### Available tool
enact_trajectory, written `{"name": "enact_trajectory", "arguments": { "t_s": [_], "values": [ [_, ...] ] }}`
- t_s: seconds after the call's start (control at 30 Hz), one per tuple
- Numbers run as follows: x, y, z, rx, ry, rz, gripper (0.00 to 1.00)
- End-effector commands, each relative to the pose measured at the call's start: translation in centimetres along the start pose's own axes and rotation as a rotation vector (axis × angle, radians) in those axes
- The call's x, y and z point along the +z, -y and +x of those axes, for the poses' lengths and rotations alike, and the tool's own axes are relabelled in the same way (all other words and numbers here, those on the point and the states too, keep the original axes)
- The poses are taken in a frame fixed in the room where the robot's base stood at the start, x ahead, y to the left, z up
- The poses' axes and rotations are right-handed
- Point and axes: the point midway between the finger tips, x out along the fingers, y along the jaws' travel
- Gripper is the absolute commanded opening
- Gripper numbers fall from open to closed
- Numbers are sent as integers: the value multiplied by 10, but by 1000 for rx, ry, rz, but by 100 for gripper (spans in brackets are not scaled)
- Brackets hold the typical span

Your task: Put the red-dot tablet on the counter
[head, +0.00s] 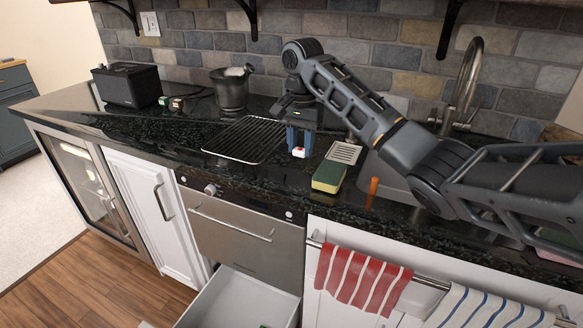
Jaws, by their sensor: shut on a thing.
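My gripper (299,147) has blue fingers pointing down over the dark counter (170,135). It is shut on a small white tablet (299,154) with a red mark on its face. The tablet is at the fingertips, low over the counter, between the black wire rack and the grater. I cannot tell whether it touches the counter. The fingers hide its upper part.
A black wire rack (246,139) lies left of the gripper. A grater (344,152), a green-and-yellow sponge (328,177) and an orange item (372,191) are to the right, near the sink faucet (468,80). A dark pot (231,92) and black box (126,85) stand behind. A lower drawer (245,300) is open.

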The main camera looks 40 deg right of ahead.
Motion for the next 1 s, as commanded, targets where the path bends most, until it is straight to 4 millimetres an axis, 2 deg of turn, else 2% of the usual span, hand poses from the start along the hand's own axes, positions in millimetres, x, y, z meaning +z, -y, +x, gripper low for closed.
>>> {"name": "enact_trajectory", "arguments": {
  "t_s": [0.1, 0.2, 0.27, 0.57, 0.97, 1.0],
  "values": [
    [4, 15, 10, 1, 1, -1, 6],
    [6, 21, 14, 1, 1, 0, 6],
    [6, 22, 16, 1, 1, 1, 6],
    [6, 22, 51, 1, 0, 2, 6],
    [6, 22, 56, 0, 1, 0, 6],
    [6, 22, 57, 0, 1, 0, 36]
  ]
}}
